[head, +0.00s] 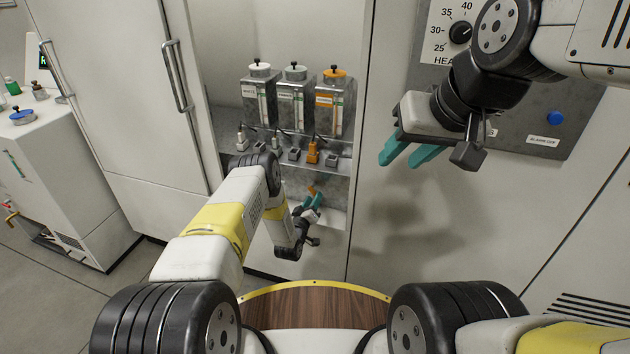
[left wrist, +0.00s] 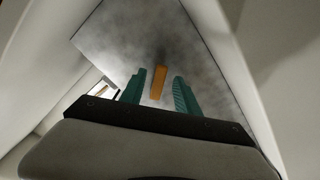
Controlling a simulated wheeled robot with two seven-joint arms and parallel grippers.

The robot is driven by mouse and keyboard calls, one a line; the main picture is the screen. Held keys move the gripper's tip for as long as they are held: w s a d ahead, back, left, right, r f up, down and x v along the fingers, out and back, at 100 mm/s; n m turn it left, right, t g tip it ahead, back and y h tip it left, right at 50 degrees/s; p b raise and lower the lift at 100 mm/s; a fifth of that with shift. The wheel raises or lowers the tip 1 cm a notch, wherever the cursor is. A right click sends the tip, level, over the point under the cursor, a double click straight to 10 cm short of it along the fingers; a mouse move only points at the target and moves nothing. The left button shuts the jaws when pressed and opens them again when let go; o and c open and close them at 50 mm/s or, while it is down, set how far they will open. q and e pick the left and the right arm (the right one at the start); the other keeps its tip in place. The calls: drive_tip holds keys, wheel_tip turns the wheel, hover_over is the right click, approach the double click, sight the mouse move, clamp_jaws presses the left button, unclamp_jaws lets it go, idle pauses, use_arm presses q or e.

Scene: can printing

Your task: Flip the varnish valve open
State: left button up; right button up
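An orange lever (left wrist: 158,82) stands between the two teal fingers of my left gripper (left wrist: 160,90) in the left wrist view, with a gap on each side. The fingers are apart and hold nothing. In the head view my left gripper (head: 312,201) is low inside the cabinet, under the tank shelf, and the lever (head: 312,190) shows small just above it. I cannot tell whether the lever is the varnish valve. My right gripper (head: 404,157) is open and empty in front of the control panel, away from the lever.
Three tanks with white (head: 259,69), grey (head: 295,72) and orange (head: 334,73) caps stand on the cabinet shelf (head: 340,163) above my left gripper. A panel (head: 560,85) with a dial and a blue button (head: 555,118) is at right. A white counter (head: 50,150) stands at left.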

sight(313, 195)
use_arm(q)
drive_tip(key=shift+x, duration=1.7)
drive_tip(key=shift+c, duration=0.5)
clamp_jaws()
drive_tip(key=m, duration=0.3)
drive_tip(key=shift+w+a+f+m, duration=0.1)
drive_tip(key=shift+a+f+m, duration=0.15)
drive_tip(key=shift+a+m, duration=0.15)
drive_tip(key=shift+w+a+f+m, duration=0.1)
drive_tip(key=shift+a+m, duration=0.15)
drive_tip(key=shift+m, duration=0.7)
drive_tip(key=shift+w+a+m, duration=0.1)
drive_tip(key=shift+a+m, duration=0.2)
drive_tip(key=shift+m, duration=0.65)
